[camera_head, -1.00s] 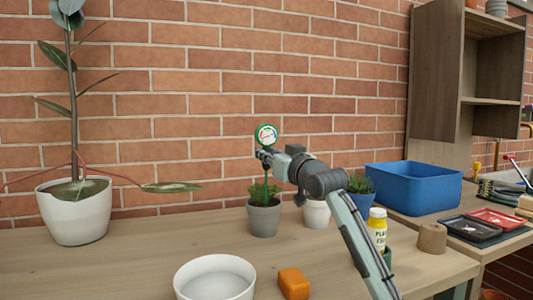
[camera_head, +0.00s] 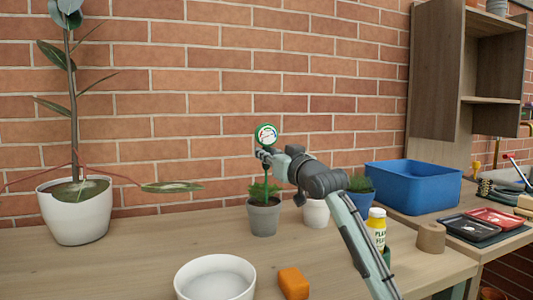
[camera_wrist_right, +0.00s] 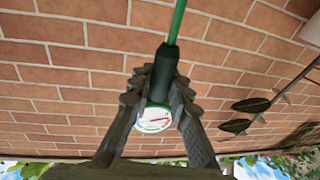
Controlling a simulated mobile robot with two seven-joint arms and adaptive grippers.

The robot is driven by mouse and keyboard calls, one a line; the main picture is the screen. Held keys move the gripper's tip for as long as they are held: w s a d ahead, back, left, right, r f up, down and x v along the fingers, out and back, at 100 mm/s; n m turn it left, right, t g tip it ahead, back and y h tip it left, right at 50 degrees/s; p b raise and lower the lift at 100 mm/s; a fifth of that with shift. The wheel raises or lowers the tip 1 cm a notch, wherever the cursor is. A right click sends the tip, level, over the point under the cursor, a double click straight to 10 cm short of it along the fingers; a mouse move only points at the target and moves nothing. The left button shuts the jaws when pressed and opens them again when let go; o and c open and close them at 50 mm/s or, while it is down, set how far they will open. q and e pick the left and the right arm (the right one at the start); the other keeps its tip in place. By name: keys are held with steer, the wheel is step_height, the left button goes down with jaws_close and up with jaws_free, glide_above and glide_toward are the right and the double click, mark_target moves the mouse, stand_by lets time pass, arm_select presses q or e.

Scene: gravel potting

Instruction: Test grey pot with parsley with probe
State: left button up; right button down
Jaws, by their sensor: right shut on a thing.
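The grey pot with a green parsley plant (camera_head: 263,218) stands on the wooden table near the wall. The probe (camera_head: 266,134) has a round green-rimmed dial and a thin green stem. My right gripper (camera_head: 265,154) is shut on the probe just below its dial, above the parsley. The stem runs down into the foliage; its lower end is hidden there, so I cannot tell if it is in the soil. In the right wrist view the fingers (camera_wrist_right: 157,95) clasp the dark green neck of the probe, with the dial between them. My left gripper is not in view.
A white pot (camera_head: 315,212) stands close right of the grey pot, partly behind my arm. A white bowl (camera_head: 215,262) and orange block (camera_head: 293,283) are in front. A yellow bottle (camera_head: 376,228) and blue bin (camera_head: 415,190) are right.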

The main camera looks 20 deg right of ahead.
mark_target(267, 169)
steer(key=shift+p, duration=0.45)
stand_by(0.4)
steer(key=shift+f, duration=0.2)
steer(key=shift+f+b, duration=0.75)
steer(key=shift+f, duration=1.25)
stand_by(2.1)
steer(key=c, duration=1.3)
jaws_free()
steer(key=shift+c, duration=0.2)
